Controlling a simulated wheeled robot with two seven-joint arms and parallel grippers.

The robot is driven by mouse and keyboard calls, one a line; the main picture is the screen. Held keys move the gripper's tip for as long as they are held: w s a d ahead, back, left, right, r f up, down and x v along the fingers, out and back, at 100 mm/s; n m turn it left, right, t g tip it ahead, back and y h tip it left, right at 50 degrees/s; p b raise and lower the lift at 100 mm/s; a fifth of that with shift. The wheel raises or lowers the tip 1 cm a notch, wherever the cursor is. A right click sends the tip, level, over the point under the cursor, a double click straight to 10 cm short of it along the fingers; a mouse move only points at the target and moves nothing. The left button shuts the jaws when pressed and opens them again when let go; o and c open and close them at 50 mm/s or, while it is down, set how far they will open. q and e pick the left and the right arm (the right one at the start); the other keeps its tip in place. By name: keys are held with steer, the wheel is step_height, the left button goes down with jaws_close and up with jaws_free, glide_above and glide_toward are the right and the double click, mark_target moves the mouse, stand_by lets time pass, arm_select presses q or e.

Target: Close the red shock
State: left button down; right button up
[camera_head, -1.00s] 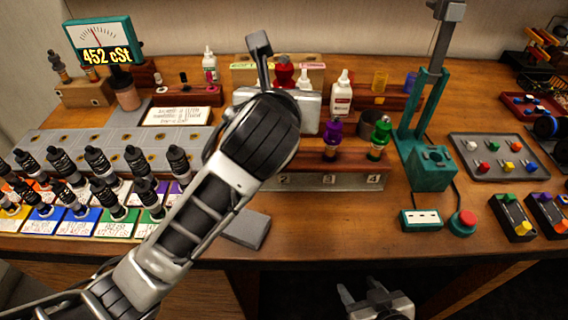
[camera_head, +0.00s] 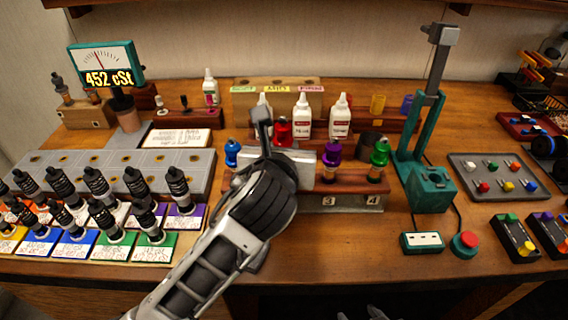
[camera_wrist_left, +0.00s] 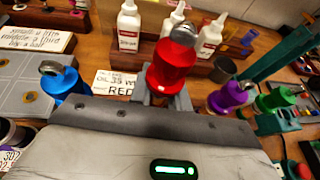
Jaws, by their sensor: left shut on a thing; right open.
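The red shock (camera_head: 283,131) stands roughly upright beside my left gripper (camera_head: 268,140) above the wooden shock rack (camera_head: 312,186). In the left wrist view, the red shock (camera_wrist_left: 172,62) has a ringed silver top, and the grey fingers of my left gripper (camera_wrist_left: 165,97) are shut on its lower part. Its lower end is hidden, so I cannot tell whether it touches the rack. A blue shock (camera_head: 232,152) is left of it; purple (camera_head: 332,152) and green (camera_head: 379,157) shocks stand on the right. My right gripper (camera_head: 360,315) barely shows at the bottom edge, open.
White bottles (camera_head: 340,116) stand behind the rack. A teal press (camera_head: 430,188) and a red button (camera_head: 465,243) are to the right.

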arm_select(q)
steer(key=shift+f, duration=1.85)
